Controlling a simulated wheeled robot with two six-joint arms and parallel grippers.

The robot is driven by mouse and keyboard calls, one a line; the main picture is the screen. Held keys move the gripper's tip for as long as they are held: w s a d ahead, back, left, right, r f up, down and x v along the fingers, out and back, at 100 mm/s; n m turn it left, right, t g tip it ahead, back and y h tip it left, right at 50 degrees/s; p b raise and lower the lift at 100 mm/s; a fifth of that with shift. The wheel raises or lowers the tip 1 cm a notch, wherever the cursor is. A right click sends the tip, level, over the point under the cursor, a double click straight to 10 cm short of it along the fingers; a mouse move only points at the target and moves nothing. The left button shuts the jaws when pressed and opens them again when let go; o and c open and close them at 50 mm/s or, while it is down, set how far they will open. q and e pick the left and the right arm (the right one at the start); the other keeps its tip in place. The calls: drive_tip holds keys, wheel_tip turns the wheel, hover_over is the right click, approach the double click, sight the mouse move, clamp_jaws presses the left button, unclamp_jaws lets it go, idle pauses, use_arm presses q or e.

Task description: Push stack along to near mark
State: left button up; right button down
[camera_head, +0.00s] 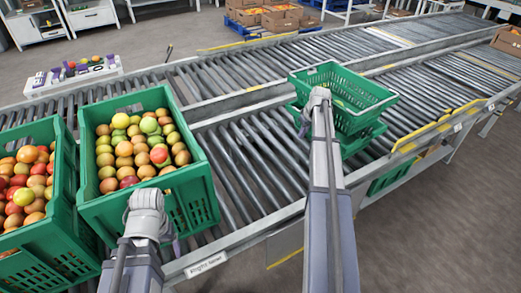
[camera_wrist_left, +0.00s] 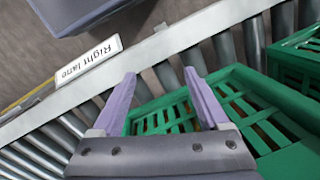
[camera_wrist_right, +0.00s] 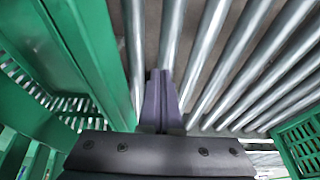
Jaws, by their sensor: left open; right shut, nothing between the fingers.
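A stack of green baskets (camera_head: 362,120) stands on the near roller lane, right of centre in the head view. The top basket is open and looks nearly empty. My right gripper (camera_wrist_right: 158,100) is shut and empty, with its fingers over the rollers. A green wall (camera_wrist_right: 85,50) is close on their left in the right wrist view; whether they touch it is unclear. My left gripper (camera_wrist_left: 160,98) is open and empty beside a tomato crate (camera_head: 200,205). Which yellow strip is the near mark I cannot tell.
Another tomato-filled green crate (camera_head: 62,240) stands at the far left. Bare rollers (camera_head: 245,165) lie between the crates and the stack. A side rail (camera_head: 265,228) carries a "Right lane" label (camera_wrist_left: 88,60). Yellow strips (camera_head: 436,126) edge the rail right of the stack.

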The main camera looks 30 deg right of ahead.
drive_tip(key=shift+d, duration=2.35)
drive_tip(key=shift+w+d, duration=0.15)
drive_tip(key=shift+d, duration=6.05)
drive_tip(key=shift+w+d, duration=0.1)
drive_tip(key=shift+d, duration=2.85)
drive_tip(key=shift+a, duration=4.25)
use_arm(q)
drive_tip(key=shift+r, duration=0.1)
use_arm(e)
drive_tip(key=shift+r, duration=0.1)
